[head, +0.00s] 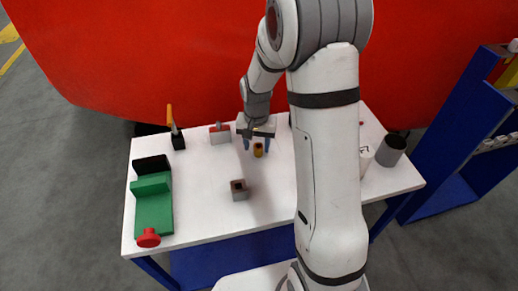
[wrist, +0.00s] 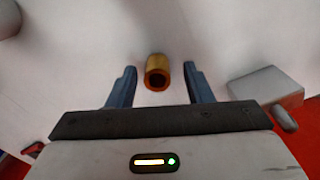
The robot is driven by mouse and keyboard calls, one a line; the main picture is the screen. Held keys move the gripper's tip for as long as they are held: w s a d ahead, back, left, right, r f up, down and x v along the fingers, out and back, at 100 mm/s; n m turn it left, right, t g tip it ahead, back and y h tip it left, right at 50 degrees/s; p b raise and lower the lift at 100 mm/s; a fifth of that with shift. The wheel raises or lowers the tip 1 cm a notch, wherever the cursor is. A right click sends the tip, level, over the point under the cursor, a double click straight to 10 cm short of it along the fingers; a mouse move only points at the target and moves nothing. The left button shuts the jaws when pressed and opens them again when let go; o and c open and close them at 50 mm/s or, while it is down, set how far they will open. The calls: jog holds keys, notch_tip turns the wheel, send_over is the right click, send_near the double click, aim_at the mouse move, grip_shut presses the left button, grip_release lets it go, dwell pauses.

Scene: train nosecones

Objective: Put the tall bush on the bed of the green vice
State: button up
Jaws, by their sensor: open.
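The bush is a brass-coloured hollow cylinder (head: 258,150) standing upright near the back middle of the white table; I cannot judge its height against other bushes. It also shows in the wrist view (wrist: 158,72), its dark bore facing the camera. My gripper (head: 257,145) is open above the bush. In the wrist view its two blue fingers (wrist: 158,80) lie to either side of the bush, with gaps on both sides. The green vice (head: 154,205) is at the left of the table, with a black jaw at its back and a red knob at its front. Its green bed looks bare.
A grey square block with a hole (head: 240,190) stands mid-table. A grey and red block (head: 220,133) stands left of my gripper, beside a black holder with an orange handle (head: 176,135). A grey cylinder (head: 391,149) stands at the right. White table (head: 195,200) is clear before the vice.

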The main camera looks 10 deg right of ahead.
notch_tip(320, 180, down, 2)
jog(key=shift+f, duration=0.1)
jog(key=c, duration=1)
